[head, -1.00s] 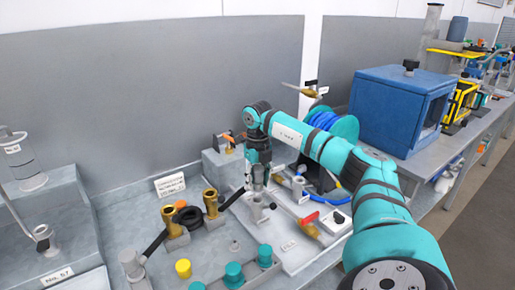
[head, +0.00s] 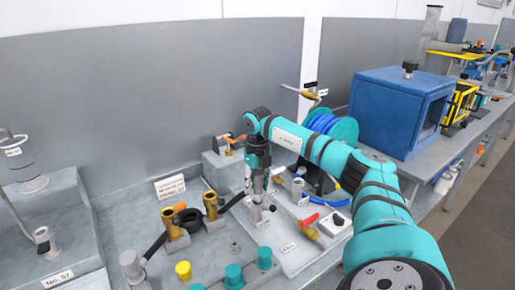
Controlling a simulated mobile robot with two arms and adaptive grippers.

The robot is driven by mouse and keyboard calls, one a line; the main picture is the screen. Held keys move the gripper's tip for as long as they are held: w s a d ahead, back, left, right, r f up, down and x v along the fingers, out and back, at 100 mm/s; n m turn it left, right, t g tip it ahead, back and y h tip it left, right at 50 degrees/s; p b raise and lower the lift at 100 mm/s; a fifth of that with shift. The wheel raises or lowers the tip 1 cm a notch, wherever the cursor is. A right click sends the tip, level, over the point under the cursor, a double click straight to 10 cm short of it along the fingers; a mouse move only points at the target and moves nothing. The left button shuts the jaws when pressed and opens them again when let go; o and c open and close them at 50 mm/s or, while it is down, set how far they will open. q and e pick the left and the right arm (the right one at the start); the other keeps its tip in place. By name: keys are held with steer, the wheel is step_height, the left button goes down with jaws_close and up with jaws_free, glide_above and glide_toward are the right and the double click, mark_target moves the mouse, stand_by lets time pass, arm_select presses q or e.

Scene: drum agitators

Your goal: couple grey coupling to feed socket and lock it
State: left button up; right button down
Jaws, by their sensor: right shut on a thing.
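My right gripper (head: 257,198) reaches down over the pale plate (head: 292,262) in the middle of the bench. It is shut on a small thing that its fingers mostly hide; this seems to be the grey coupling. Directly below the fingers stands a short grey cylindrical fitting (head: 259,217), with a small dark piece at its right side. I cannot tell whether it is the feed socket, or whether the held part is seated in it. Another grey upright fitting (head: 297,189) stands to the right on the plate. My left gripper is out of view.
A red-handled valve (head: 308,224) lies right of the gripper. Brass fittings (head: 171,222) and a black hose stand to the left, with a yellow cap (head: 183,270) and teal caps (head: 234,275) in front. A blue hose reel (head: 335,130) and blue box (head: 398,110) are behind my arm.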

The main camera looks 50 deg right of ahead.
mark_target(258, 172)
steer(key=shift+f, duration=0.2)
steer(key=shift+f+b, duration=0.5)
steer(key=shift+f, duration=0.45)
steer(key=shift+f, duration=0.3)
stand_by(0.4)
steer(key=c, duration=0.8)
jaws_free()
steer(key=shift+o, duration=0.2)
steer(key=shift+f, duration=0.1)
step_height(258, 172, up, 10)
steer(key=p, duration=0.9)
steer(key=shift+a, duration=0.1)
